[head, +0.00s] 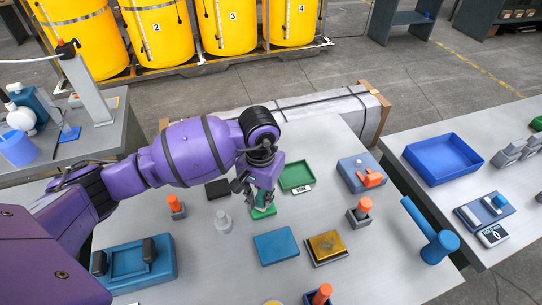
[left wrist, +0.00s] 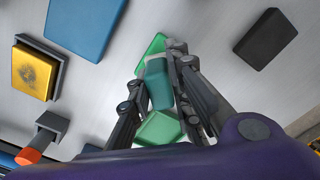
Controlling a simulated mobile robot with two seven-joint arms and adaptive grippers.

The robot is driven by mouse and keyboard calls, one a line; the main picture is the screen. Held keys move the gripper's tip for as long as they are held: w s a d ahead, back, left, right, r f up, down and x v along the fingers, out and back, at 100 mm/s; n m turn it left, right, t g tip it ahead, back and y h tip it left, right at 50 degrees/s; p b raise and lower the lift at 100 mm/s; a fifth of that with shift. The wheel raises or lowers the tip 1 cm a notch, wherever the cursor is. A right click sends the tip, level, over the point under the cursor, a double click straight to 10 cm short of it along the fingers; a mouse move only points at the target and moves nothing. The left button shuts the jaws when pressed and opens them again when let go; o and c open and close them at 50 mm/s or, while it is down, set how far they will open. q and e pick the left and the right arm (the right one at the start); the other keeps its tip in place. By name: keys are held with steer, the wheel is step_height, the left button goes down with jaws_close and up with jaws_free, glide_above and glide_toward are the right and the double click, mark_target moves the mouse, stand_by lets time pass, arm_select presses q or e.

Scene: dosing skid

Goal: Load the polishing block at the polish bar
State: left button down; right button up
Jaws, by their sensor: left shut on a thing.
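My left gripper (head: 262,193) comes in from the left over the middle of the table and points down. It is shut on a teal block, which I take to be the polishing block (left wrist: 158,85), seen between the fingers in the left wrist view. Right under it is a green bar, likely the polish bar (head: 263,212), which shows on both sides of the block in the left wrist view (left wrist: 160,128). The block hides the bar's middle. I cannot tell whether the block touches it. My right gripper is not in view.
A yellow plate with a dark smudge (head: 326,246) and a blue mat (head: 276,246) lie in front. A green tray (head: 296,177) is behind right, a black block (head: 217,188) to the left.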

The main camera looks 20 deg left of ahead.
mark_target(262, 192)
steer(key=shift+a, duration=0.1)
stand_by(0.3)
arm_select(q)
steer(key=shift+f+b, duration=0.45)
steer(key=shift+f, duration=0.1)
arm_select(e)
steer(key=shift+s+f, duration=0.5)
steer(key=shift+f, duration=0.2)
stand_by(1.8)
arm_select(q)
step_height(262, 192, up, 2)
steer(key=shift+r+p, duration=0.15)
steer(key=shift+p, duration=0.2)
steer(key=shift+r+p, duration=0.75)
steer(key=shift+r, duration=1.75)
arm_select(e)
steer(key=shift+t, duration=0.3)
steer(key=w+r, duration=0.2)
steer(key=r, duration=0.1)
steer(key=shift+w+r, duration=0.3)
